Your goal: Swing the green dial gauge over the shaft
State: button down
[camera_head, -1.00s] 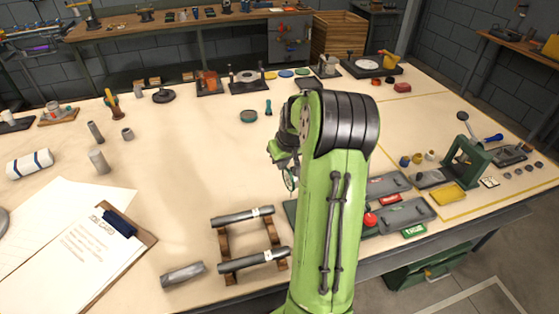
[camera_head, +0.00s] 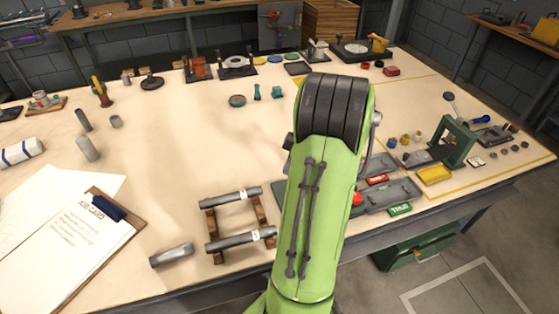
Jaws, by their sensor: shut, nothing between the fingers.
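I cannot tell which is the task's shaft. A loose grey cylinder (camera_head: 171,254) lies to their left. No green dial gauge can be made out; my green arm covers the bench right of the cradle and may hide it. My gripper is out of sight behind the arm.
A clipboard (camera_head: 75,245) with papers lies at left. Grey trays (camera_head: 388,194) with red and green labels and a green press (camera_head: 456,140) stand at right. Teal pieces (camera_head: 237,100) lie beyond the arm.

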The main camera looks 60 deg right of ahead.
jog(key=shift+s+d+n+g+y, duration=0.25)
jog(key=shift+s+d+n, duration=0.15)
jog(key=shift+s+n, duration=0.7)
jog(key=shift+s+d+n+g+y, duration=0.25)
jog(key=shift+s+d+n, duration=0.2)
jog(key=shift+s+n, duration=0.55)
jog(key=shift+s+d+n+g+y, duration=0.2)
jog(key=shift+s+d+n+y, duration=0.15)
jog(key=shift+s+n, duration=0.75)
jog(key=shift+s, duration=0.1)
